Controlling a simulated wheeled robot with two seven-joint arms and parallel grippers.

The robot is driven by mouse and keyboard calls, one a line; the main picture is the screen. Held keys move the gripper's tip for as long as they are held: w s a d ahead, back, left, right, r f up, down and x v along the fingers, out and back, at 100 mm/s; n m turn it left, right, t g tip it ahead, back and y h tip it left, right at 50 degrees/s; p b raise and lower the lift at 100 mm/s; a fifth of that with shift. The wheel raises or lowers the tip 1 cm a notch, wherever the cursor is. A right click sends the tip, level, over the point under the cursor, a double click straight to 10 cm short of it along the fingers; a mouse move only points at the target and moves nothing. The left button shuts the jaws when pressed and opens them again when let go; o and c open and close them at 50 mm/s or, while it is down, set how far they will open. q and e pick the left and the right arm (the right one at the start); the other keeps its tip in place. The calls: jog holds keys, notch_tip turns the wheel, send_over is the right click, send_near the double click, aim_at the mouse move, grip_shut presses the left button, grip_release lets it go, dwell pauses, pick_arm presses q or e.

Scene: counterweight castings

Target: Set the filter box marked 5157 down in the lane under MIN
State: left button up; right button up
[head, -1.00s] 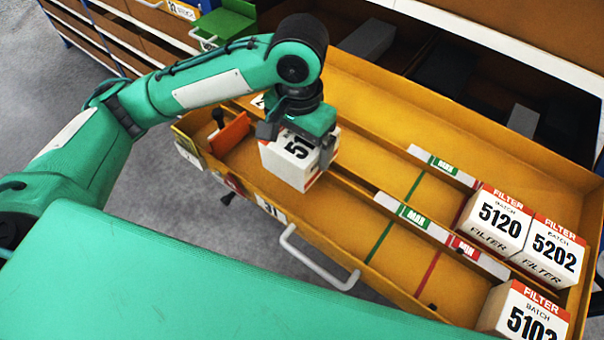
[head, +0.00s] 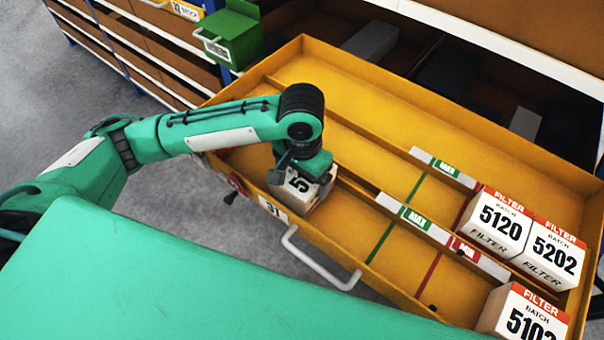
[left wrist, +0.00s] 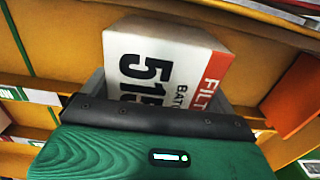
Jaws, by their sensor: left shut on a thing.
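My left gripper (head: 303,172) is shut on a white filter box (head: 299,194) with a red band. In the left wrist view the box (left wrist: 165,65) shows "515"; its last digit is hidden by the gripper. The box is over the left part of the front lane of the yellow drawer (head: 335,218); I cannot tell whether it touches the floor. The red MIN label (head: 466,249) is on the front divider, to the right of the green MAX label (head: 415,217). A red line runs from MIN across the front lane. My right gripper is not in view.
Box 5103 (head: 524,317) stands at the right end of the front lane. Boxes 5120 (head: 497,222) and 5202 (head: 547,253) stand in the lane behind. The front lane is bare between the held box and 5103. An orange plate (left wrist: 294,97) stands near the held box.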

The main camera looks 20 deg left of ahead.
pick_arm(q)
jog(key=o, duration=0.9)
jog(key=shift+f, duration=0.1)
jog(key=shift+c, duration=0.2)
jog(key=shift+r, duration=0.2)
notch_tip(320, 180, up, 12)
jog(key=shift+f+b, duration=0.1)
jog(key=shift+b, duration=0.35)
